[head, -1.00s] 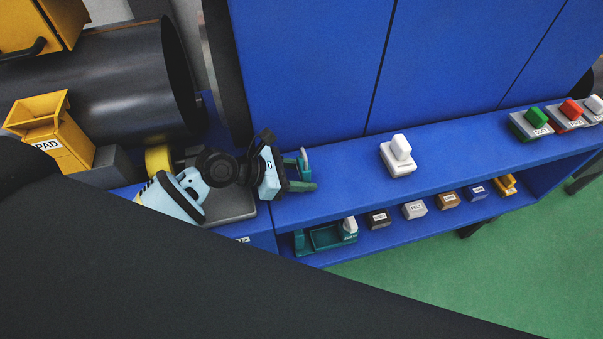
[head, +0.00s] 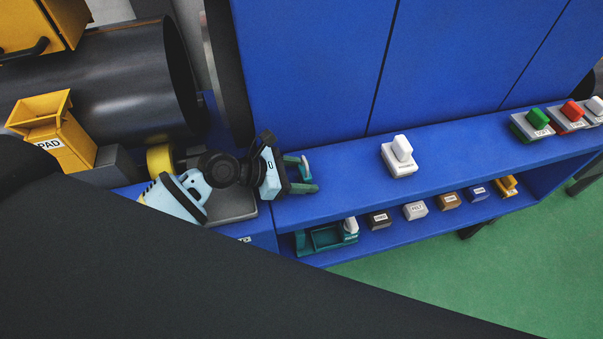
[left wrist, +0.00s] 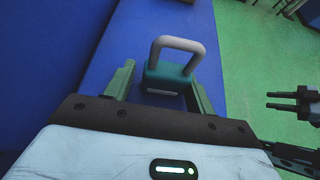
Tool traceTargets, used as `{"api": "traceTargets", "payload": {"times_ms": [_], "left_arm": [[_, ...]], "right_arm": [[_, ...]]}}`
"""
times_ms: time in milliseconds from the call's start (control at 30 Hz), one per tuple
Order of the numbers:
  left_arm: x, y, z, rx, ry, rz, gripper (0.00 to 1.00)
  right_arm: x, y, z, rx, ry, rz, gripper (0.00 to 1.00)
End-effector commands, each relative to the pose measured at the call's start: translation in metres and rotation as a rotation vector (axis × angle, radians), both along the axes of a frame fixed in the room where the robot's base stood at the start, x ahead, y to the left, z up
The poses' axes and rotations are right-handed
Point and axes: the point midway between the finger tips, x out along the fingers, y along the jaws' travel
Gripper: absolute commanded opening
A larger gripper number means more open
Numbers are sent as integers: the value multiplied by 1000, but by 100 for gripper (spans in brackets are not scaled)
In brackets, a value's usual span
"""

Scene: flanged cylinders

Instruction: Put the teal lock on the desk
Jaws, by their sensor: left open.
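The teal lock (left wrist: 165,78), with a light grey shackle, sits between the fingers of my left gripper (left wrist: 160,88) in the left wrist view. The fingers are apart, one on each side of the lock, with the blue desk surface (left wrist: 110,60) behind it. In the head view my left gripper (head: 301,174) is at the left end of the blue desk top (head: 340,180), and the pale shackle of the lock (head: 305,166) shows between its fingers. The lock's body is mostly hidden there.
A white-handled block (head: 398,158) stands on the desk's middle, with green (head: 533,123) and red (head: 570,115) ones farther right. The lower shelf holds a teal tray (head: 325,238) and several small labelled boxes. The desk between gripper and white block is clear.

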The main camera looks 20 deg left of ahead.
Motion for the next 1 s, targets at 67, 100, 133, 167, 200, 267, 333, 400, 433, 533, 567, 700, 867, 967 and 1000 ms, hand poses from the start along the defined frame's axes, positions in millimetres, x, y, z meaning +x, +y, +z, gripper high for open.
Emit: {"api": "traceTargets", "payload": {"times_ms": [67, 100, 133, 167, 200, 267, 333, 400, 433, 533, 567, 700, 867, 967, 1000], "left_arm": [[-10, -4, -15, 8, 34, -17, 65], [-10, -4, -15, 8, 34, -17, 65], [-10, -4, -14, 8, 34, -17, 65], [-10, -4, -14, 9, 33, -17, 65], [-10, -4, -12, 9, 33, -17, 65], [-10, -4, -7, 10, 33, -18, 65], [-12, -1, 0, 10, 33, -18, 65], [-17, 9, 7, 10, 30, -14, 65], [-20, 13, 11, 10, 28, -14, 65], [-29, 30, 23, 10, 24, -13, 65], [-32, 34, 27, 8, 23, -14, 65], [-45, 55, 42, 8, 21, -12, 65], [-57, 72, 54, 6, 20, -11, 65], [-61, 79, 60, 5, 18, -12, 65], [-63, 81, 61, 5, 18, -12, 65]], "right_arm": [[-1, 1, -2, 2, 5, -3, 36], [-1, 1, -2, 3, 5, -4, 36], [-2, 1, -2, 3, 5, -4, 36], [-2, 1, -2, 4, 5, -5, 36], [-2, 2, -2, 5, 5, -6, 36], [-2, 2, -3, 6, 6, -7, 36], [-2, 2, -2, 6, 5, -7, 36], [0, 2, 0, 5, 1, -7, 36], [1, 2, 1, 6, -1, -7, 36], [3, 2, 3, 5, -7, -7, 36], [3, 2, 4, 4, -8, -6, 36], [4, 1, 6, 3, -13, -4, 36], [5, 0, 7, 0, -14, -1, 36], [5, -1, 7, -3, -15, 2, 36], [4, -1, 7, -4, -14, 3, 36]]}}
